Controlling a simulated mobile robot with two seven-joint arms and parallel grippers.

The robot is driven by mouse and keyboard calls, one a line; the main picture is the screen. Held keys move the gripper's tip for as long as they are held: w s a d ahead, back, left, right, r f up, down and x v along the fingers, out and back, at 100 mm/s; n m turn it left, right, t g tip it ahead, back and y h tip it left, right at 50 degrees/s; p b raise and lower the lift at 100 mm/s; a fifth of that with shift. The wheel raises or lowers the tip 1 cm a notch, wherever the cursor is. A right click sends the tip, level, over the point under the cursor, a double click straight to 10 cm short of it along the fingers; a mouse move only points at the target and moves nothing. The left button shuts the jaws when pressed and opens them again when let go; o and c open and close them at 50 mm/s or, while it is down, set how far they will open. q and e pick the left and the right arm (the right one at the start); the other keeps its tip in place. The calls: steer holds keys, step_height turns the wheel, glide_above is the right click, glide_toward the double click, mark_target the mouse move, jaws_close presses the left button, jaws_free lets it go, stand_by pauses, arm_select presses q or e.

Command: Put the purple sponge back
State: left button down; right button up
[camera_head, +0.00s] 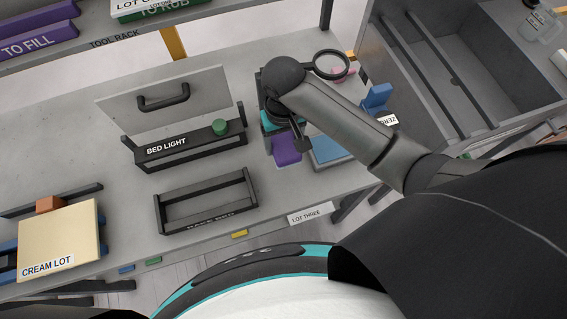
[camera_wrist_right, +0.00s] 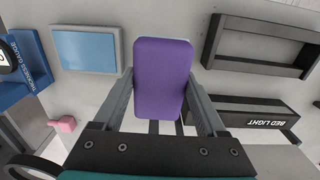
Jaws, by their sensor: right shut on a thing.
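The purple sponge (camera_head: 286,150) is between the fingers of my right gripper (camera_head: 284,133), to the right of the bed light box in the head view. In the right wrist view the sponge (camera_wrist_right: 160,80) stands out from the shut jaws (camera_wrist_right: 162,105), with a finger along each side. A low black open frame (camera_head: 160,216) lies on the stone slab to the left of the sponge, and is empty; its front label is too small to read. The frame (camera_wrist_right: 262,67) also shows at the upper right of the wrist view. My left gripper is not in view.
A black box marked BED LIGHT (camera_head: 170,156) with a grey panel and green knob stands behind the frame. A flat blue pad (camera_head: 328,149) and a blue holder (camera_head: 376,97) lie right of the sponge. A cream block (camera_head: 58,240) is at far left.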

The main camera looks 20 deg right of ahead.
step_height(320, 180, down, 8)
steer(key=shift+f+b, duration=0.15)
steer(key=shift+b, duration=0.6)
steer(key=shift+f+b, duration=0.45)
steer(key=shift+f, duration=1.55)
steer(key=shift+f, duration=0.1)
steer(key=o, duration=1.2)
steer(key=shift+o, duration=0.2)
step_height(320, 180, up, 12)
steer(key=p, duration=0.2)
steer(key=shift+p, duration=0.35)
